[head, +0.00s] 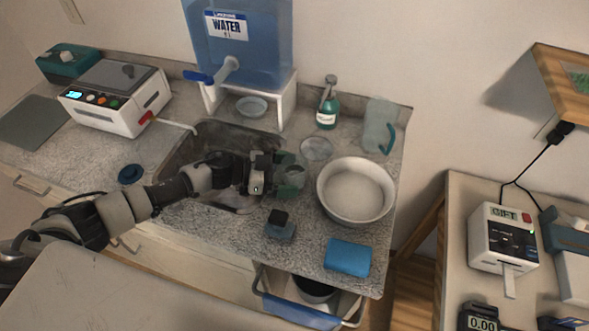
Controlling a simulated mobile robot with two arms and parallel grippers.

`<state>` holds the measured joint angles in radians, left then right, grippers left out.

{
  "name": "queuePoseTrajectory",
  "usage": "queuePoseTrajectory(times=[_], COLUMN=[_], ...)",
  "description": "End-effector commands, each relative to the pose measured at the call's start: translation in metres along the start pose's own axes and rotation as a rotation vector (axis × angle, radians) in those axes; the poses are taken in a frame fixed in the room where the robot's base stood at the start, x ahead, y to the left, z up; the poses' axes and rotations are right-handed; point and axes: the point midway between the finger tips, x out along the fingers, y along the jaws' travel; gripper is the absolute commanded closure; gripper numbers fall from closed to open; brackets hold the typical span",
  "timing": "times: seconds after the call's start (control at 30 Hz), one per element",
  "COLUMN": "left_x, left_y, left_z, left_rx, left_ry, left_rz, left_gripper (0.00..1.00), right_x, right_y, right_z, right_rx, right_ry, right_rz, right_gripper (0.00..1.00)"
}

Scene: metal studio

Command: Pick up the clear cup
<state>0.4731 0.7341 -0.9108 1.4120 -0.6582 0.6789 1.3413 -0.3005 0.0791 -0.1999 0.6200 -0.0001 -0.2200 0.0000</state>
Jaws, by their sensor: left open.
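My left gripper (282,176) comes in from the left, low over the counter. It is open, with its fingers at the cup's left side; part of the cup is hidden by them. I cannot tell whether the fingers touch it. A second clear round vessel (316,148) sits just behind, towards the soap bottle. My right gripper is not in view.
A white basin (326,207) stands close on the right. Behind are a green soap bottle (327,108), a clear pitcher (380,127) and a blue water tank (245,45) on a stand. A blue sponge (347,257) and a small dark block (280,225) lie in front.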

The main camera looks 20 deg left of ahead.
Motion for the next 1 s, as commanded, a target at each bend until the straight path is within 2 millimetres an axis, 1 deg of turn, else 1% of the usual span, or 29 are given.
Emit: queuePoseTrajectory(times=[0.03, 0.1, 0.2, 0.37, 0.4, 0.47, 0.73, 0.77, 1.0], left_x=[0.0075, 0.0136, 0.0172, 0.017, 0.0169, 0.0169, 0.0167, 0.0167, 0.0165], left_y=[0.0002, 0.0002, 0.0004, 0.0004, 0.0004, 0.0004, 0.0004, 0.0003, 0.0003], left_z=[-0.0017, -0.0008, 0.0003, 0.0009, 0.0009, 0.0009, 0.0008, 0.0005, 0.0002], left_rx=[-0.001, -0.001, 0.0, 0.0, 0.0, -0.001, -0.001, -0.001, 0.0], left_ry=[0.002, 0.001, 0.0, -0.001, -0.001, -0.001, 0.0, 0.0, 0.0], left_rz=[0.001, 0.0, 0.0, 0.0, 0.0, 0.0, 0.0, 0.0, 0.0], left_gripper=[0.08, 0.08, 0.08, 0.08, 0.11, 0.2, 0.61, 0.63, 0.63], right_x=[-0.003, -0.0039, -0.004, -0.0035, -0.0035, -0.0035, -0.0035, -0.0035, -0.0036], right_y=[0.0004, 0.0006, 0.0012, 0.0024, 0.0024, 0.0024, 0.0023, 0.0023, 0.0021], right_z=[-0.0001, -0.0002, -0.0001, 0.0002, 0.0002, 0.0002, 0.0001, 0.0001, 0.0], right_rx=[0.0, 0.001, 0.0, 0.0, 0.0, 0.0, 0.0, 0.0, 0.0], right_ry=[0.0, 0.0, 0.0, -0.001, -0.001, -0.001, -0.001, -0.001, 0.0], right_rz=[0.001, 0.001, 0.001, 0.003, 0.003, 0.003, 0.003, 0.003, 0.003], right_gripper=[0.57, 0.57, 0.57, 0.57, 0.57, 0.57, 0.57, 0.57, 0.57])
